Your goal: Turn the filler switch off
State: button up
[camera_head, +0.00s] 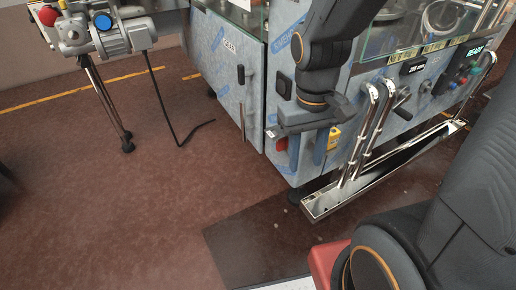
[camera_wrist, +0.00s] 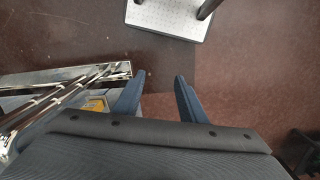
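The filler is the film-wrapped metal cabinet (camera_head: 222,75) in the head view. A yellow plate (camera_head: 334,137) shows on its front just right of my gripper, and a red part (camera_head: 281,145) shows just left of it. These may belong to the switch, but my gripper hides the area between them. My gripper (camera_head: 307,158) points down in front of the cabinet. In the wrist view, my gripper (camera_wrist: 159,82) has its two blue fingers apart with nothing between them. A yellow patch (camera_wrist: 95,104) shows beside the left finger there.
Chrome pipes (camera_head: 364,130) and a long metal trough (camera_head: 390,172) stick out right of my gripper. A cabinet door handle (camera_head: 241,80) is to the left. A motor unit (camera_head: 105,35) stands at far left with a hanging cable.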

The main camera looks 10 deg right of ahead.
notch_tip(320, 180, down, 10)
jog(key=w+d+n+g+h+b, duration=0.1)
jog(key=w+n+g+h+b, duration=0.2)
jog(key=n+b, duration=0.45)
jog(key=n+t+h+b, duration=0.9)
jog(key=n+h+b, duration=0.45)
jog(key=b, duration=0.95)
send_near(277, 143)
jog(key=d, duration=0.2)
jog(key=shift+h, duration=0.25)
jog(key=shift+w+b+x, duration=0.2)
jog(key=shift+b+x, duration=1.05)
jog(key=shift+x, duration=2.5)
jog(key=shift+f, duration=0.1)
grip_shut()
